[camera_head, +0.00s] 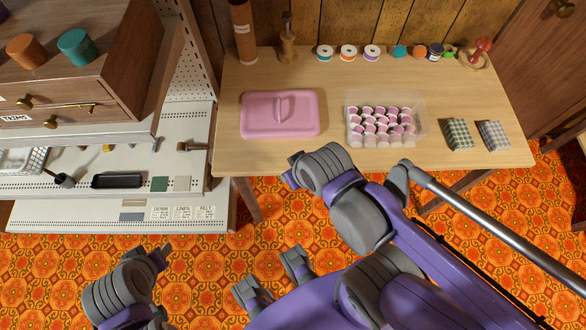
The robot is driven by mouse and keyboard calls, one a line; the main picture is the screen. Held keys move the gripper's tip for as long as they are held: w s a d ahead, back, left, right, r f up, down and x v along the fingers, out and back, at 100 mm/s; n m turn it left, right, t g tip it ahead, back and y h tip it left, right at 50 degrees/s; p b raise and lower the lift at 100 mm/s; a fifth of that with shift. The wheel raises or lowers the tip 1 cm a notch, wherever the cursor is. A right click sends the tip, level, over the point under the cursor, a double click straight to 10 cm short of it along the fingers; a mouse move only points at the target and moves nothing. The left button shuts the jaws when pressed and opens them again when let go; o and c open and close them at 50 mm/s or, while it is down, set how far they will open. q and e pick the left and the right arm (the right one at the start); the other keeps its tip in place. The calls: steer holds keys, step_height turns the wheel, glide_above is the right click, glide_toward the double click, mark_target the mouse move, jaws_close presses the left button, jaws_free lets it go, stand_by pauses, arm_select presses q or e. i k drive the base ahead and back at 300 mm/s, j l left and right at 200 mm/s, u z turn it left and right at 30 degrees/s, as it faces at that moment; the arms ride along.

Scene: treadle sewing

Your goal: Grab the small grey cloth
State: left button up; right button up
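A small plain grey cloth swatch (183,183) lies flat on the white pegboard unit's shelf at left, just right of a dark green swatch (159,184). A small grey checked cloth (493,135) lies at the right of the wooden table, beside a green checked one (458,134). My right gripper (268,268) is low in the middle, its two grey fingers apart and nothing between them. It is in front of the table, away from every cloth. My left arm is at lower left; its gripper (160,254) shows too little to tell its opening.
The wooden table (235,85) holds a pink lidded box (281,114), a clear tray of spools (350,140) and several spools along the back. A black tray (117,181) lies left of the swatches. A wooden drawer cabinet (120,80) stands above the shelf.

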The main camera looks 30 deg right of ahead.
mark_target(493, 133)
steer(key=z, duration=2.85)
steer(key=i+l+u, duration=0.2)
steer(key=u, duration=0.3)
steer(key=i+l+u, duration=0.15)
steer(key=l+u, duration=0.3)
steer(key=i+l, duration=0.1)
steer(key=l, duration=0.3)
steer(key=i+l+u, duration=0.1)
steer(key=l, duration=0.3)
steer(key=i+l+u, duration=0.1)
steer(key=l, duration=0.3)
steer(key=i+l, duration=0.1)
steer(key=l, duration=0.35)
